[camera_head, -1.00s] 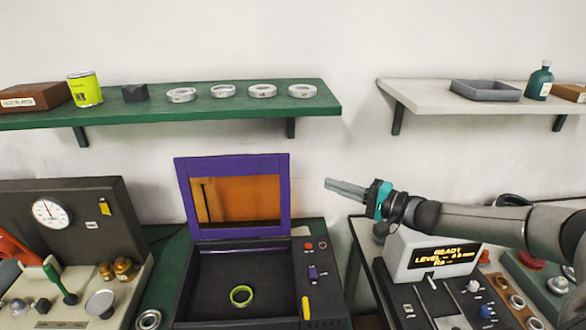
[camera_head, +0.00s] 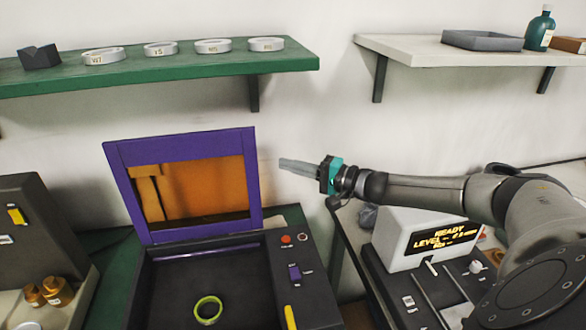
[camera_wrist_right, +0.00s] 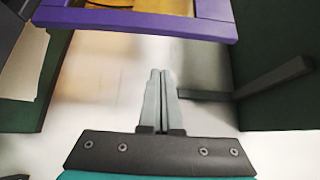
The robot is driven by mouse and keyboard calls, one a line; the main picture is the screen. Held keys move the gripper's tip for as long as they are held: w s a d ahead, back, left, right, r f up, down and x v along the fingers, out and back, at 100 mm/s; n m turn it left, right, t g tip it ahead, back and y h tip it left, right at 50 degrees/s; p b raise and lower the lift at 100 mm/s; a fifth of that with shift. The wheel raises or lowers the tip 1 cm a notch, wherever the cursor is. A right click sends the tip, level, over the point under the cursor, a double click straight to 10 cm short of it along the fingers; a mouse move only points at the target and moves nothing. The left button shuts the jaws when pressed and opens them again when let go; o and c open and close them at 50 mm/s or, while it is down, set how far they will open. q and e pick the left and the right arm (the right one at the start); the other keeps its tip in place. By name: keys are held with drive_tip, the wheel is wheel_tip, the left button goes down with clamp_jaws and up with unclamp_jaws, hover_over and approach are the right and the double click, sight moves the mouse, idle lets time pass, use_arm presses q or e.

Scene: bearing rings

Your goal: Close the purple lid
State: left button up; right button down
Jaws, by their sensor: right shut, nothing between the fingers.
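The purple lid (camera_head: 127,194) is a frame with an orange see-through window. It stands open, raised at the back of a black box (camera_head: 140,290). A yellow-green ring (camera_head: 207,310) lies inside the box. My right gripper (camera_head: 282,163) is shut and empty, in the air just right of the lid's upper right side and apart from it in the head view. In the right wrist view the shut fingers (camera_wrist_right: 160,75) point toward the lid's purple edge (camera_wrist_right: 130,22), with a visible gap. My left gripper is not in view.
The box's right panel carries a red button (camera_head: 287,239), a purple switch (camera_head: 295,272) and a yellow handle (camera_head: 290,317). A green shelf (camera_head: 200,70) with several pale rings hangs above. A white display unit (camera_head: 425,238) stands at right under my right arm.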

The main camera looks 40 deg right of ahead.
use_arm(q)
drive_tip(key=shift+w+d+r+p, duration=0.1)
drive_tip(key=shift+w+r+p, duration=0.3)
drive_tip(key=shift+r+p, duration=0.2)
use_arm(e)
drive_tip(key=w+a, duration=0.2)
drive_tip(key=a, duration=0.1)
drive_tip(key=w+a, duration=0.1)
drive_tip(key=a, duration=0.1)
idle(0.6)
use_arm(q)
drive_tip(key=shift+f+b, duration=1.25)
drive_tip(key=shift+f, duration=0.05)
use_arm(e)
drive_tip(key=s+a+f+n+t+y, duration=0.1)
drive_tip(key=s+a+f+n+y, duration=0.1)
drive_tip(key=s, duration=0.4)
drive_tip(key=s+a+f+n+t+y, duration=0.2)
drive_tip(key=s+a+f+n, duration=0.2)
drive_tip(key=s, duration=0.3)
drive_tip(key=shift+s+a+f+n, duration=0.25)
drive_tip(key=shift+s+n, duration=0.05)
drive_tip(key=shift+n, duration=0.5)
